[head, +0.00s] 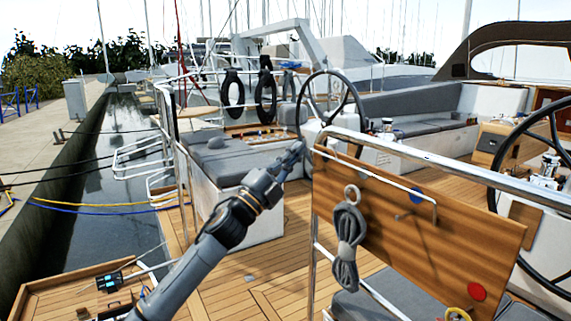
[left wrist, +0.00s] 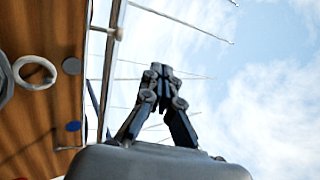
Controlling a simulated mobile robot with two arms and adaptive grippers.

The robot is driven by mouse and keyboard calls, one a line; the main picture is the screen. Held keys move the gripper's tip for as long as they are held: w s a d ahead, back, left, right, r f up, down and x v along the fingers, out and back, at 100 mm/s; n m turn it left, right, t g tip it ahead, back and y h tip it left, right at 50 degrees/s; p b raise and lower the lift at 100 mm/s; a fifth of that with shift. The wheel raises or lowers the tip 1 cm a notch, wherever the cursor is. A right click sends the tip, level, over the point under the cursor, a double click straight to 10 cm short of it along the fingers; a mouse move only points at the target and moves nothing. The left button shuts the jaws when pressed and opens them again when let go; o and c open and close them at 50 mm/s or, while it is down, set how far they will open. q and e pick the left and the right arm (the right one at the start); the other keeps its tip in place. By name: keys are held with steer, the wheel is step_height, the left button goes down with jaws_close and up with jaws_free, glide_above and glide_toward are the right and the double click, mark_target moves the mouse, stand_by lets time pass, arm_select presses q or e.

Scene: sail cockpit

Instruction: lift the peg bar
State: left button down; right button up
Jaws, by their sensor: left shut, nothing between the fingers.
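A thin pale bar with a bent end, which looks like the peg bar (head: 385,178), runs slantwise across the front of a wooden board (head: 420,243). In the left wrist view a pale bar, seemingly the same one (left wrist: 109,75), stands off the board's edge at the left. My left gripper (head: 300,149) is shut and empty, just left of the board's upper left corner and apart from the bar. Its closed fingers also show in the left wrist view (left wrist: 162,72), against the sky. My right gripper is not in view.
A grey rope coil (head: 346,250) hangs from a ring on the board, with a blue disc (head: 417,196) and a red disc (head: 476,292) nearby. A chrome rail (head: 440,162) passes along the board's top. Steering wheels (head: 332,112) stand behind and right.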

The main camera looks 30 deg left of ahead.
arm_select(q)
steer(key=s, duration=0.1)
steer(key=s+a, duration=0.1)
steer(key=s, duration=0.1)
steer(key=shift+s+r+b, duration=0.1)
steer(key=shift+r+b, duration=0.1)
steer(key=shift+b, duration=0.1)
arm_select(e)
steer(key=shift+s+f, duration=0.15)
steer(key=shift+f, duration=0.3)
